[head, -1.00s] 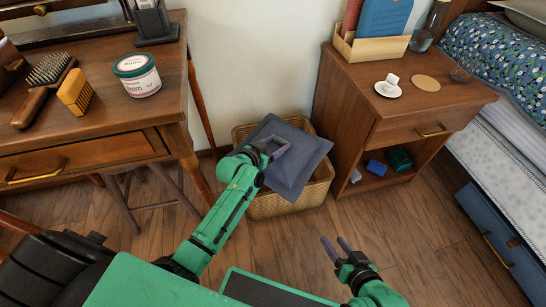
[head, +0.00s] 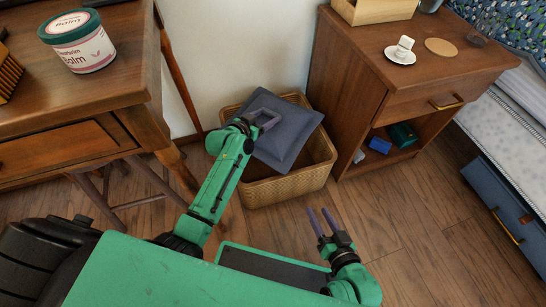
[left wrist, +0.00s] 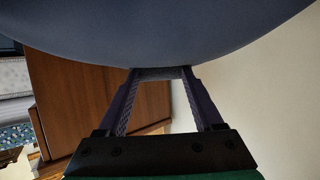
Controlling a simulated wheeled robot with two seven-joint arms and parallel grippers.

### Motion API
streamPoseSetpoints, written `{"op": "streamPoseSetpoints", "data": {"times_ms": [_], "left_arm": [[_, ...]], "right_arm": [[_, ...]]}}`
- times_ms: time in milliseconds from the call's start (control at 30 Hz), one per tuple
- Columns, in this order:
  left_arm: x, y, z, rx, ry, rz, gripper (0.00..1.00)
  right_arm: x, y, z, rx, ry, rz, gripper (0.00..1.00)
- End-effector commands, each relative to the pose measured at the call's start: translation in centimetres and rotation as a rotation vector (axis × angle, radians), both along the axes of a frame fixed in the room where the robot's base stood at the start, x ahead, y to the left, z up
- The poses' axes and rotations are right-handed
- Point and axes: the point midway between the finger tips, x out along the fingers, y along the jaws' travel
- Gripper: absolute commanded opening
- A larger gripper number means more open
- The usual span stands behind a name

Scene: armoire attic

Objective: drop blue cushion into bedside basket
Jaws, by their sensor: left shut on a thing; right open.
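The blue cushion (head: 287,137) is tilted over the left and back part of the wicker basket (head: 290,190) in the head view. My left gripper (head: 266,118) is shut on the cushion's near left part. In the left wrist view the cushion (left wrist: 165,35) fills the top of the picture, against the fingers of my left gripper (left wrist: 162,75). I cannot tell whether the cushion touches the basket rim. The basket's right part shows open and its inside is partly hidden. My right gripper (head: 322,222) is open and empty above the floor, in front of the basket.
A wooden nightstand (head: 375,75) stands right of the basket, with a cup on a saucer (head: 400,52) and a coaster on top. A desk (head: 80,100) with a balm tub (head: 78,42) stands left. The bed is far right. Wooden floor (head: 400,220) is clear in front.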

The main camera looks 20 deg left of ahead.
Motion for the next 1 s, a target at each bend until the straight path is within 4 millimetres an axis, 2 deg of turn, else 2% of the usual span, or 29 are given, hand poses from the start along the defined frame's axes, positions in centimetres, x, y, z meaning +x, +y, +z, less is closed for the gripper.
{"op": "streamPoseSetpoints", "data": {"times_ms": [167,200,267,567,800,900,1000], "left_arm": [[0.1,0.0,0.2,0.0,-0.003,0.001,0.0],[0.1,0.0,0.2,0.0,-0.003,0.001,0.8],[0.0,0.0,0.2,0.0,-0.003,0.001,1.0],[-0.5,0.2,0.4,0.002,0.001,0.001,1.0],[-4.8,1.6,2.7,0.003,0.001,-0.001,1.0],[-6.1,2.1,3.1,0.002,0.001,0.001,1.0],[-6.6,2.2,3.2,-0.001,-0.002,0.0,1.0]], "right_arm": [[0.0,0.0,0.1,0.0,0.0,0.0,0.5],[0.0,0.0,0.1,0.0,0.0,0.0,0.5],[0.0,0.0,0.1,0.0,0.0,0.0,0.5],[0.0,0.0,0.6,-0.002,0.003,0.002,0.5],[0.0,-0.1,3.9,-0.028,0.033,0.025,0.5],[0.0,-0.1,4.4,-0.036,0.042,0.031,0.5],[0.0,-0.1,4.5,-0.039,0.047,0.034,0.5]]}}
